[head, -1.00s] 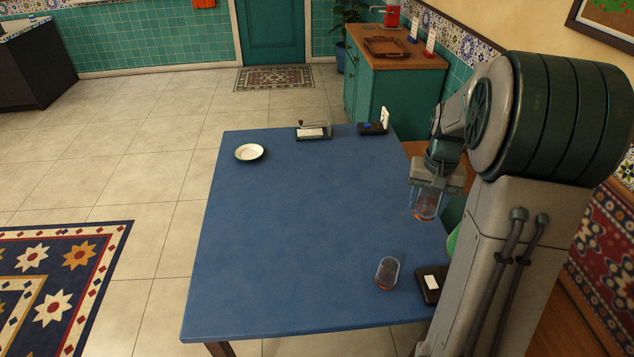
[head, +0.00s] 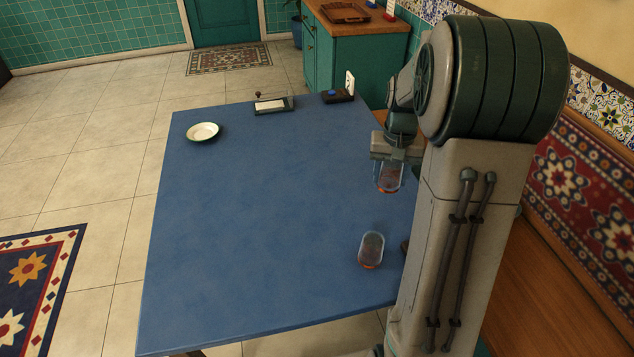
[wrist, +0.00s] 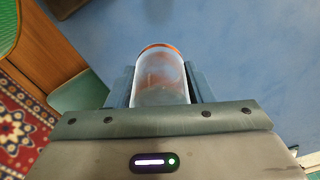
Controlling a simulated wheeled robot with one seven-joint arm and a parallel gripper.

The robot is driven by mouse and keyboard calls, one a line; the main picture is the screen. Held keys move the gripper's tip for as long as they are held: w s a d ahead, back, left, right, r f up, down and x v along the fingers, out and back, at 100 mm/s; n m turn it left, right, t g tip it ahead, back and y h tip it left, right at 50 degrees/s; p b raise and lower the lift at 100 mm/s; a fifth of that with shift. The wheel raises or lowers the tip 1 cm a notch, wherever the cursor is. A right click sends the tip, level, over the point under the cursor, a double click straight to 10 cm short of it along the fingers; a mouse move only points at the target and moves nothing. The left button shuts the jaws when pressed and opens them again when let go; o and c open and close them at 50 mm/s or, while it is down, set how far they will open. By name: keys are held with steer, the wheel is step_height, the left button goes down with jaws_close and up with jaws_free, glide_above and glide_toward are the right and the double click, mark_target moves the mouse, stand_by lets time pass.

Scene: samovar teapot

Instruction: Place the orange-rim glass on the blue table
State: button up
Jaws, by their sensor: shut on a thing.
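My gripper (head: 390,163) is shut on a clear glass (head: 388,179) with orange colour at its lower end. In the wrist view the held glass (wrist: 162,82) sits between the two fingers, its orange rim at the far end. The blue table (head: 260,220) lies below it, and the glass appears over the table's right side. A gap to the tabletop seems to show, but its height is hard to tell. A second clear glass (head: 371,250) with orange colour at its base stands on the table, nearer the camera.
The table's middle is clear. A teal cabinet (head: 345,60) stands behind.

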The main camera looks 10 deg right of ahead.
mark_target(382, 214)
step_height(382, 214, down, 10)
steer(key=shift+r+b, duration=0.1)
steer(key=shift+b, duration=0.3)
steer(key=shift+f, duration=0.25)
steer(key=o, duration=1)
steer(key=shift+r, duration=0.15)
